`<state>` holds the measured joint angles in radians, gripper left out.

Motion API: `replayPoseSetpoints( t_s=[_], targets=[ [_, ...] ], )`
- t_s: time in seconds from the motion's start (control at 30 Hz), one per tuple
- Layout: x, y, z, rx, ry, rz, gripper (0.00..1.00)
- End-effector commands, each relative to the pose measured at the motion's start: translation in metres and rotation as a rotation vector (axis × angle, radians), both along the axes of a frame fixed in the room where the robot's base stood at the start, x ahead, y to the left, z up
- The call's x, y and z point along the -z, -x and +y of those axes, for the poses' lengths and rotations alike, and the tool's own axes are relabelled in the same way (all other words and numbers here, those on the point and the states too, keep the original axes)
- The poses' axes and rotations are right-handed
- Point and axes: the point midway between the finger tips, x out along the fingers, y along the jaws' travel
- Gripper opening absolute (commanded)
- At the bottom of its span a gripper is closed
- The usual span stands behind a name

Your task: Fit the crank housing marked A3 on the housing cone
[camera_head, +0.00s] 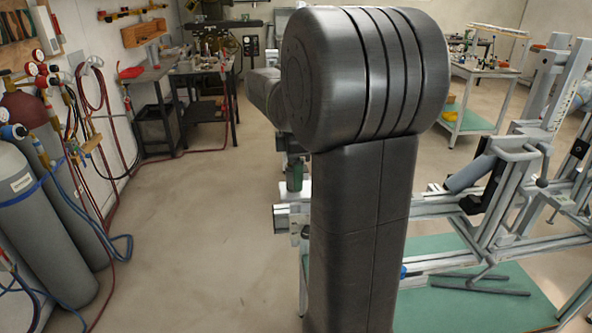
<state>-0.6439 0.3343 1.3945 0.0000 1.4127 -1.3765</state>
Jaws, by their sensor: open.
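My own dark arm fills the middle of the view and blocks much of the jig. The jaws of my gripper cannot be made out behind it. A silver frame jig (431,265) stands to the right of and behind my arm. A small green upright part (294,178) shows just left of my arm, above a silver block of the jig (289,218); I cannot tell what it is. I cannot make out the housing cone, the crank housing or an A3 mark.
Gas cylinders (42,235) with hoses stand along the left wall. A dark workbench (204,112) and a light trolley (478,122) stand at the back. A green base (425,308) lies under the jig. The floor (195,225) left of my arm is clear.

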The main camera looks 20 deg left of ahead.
Motion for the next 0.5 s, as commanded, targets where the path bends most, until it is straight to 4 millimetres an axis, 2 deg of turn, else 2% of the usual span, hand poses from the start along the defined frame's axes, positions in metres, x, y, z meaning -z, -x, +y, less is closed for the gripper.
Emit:
replayPoseSetpoints(
  t_s=[0.13,0.27,0.5],
  targets=[
    [-0.003,0.0,0.0,0.0,0.0,0.0,0.59],
    [-0.017,0.0,0.0,0.0,-0.002,-0.002,0.59],
    [-0.071,-0.001,0.001,0.0,-0.003,-0.004,0.59]
  ],
)
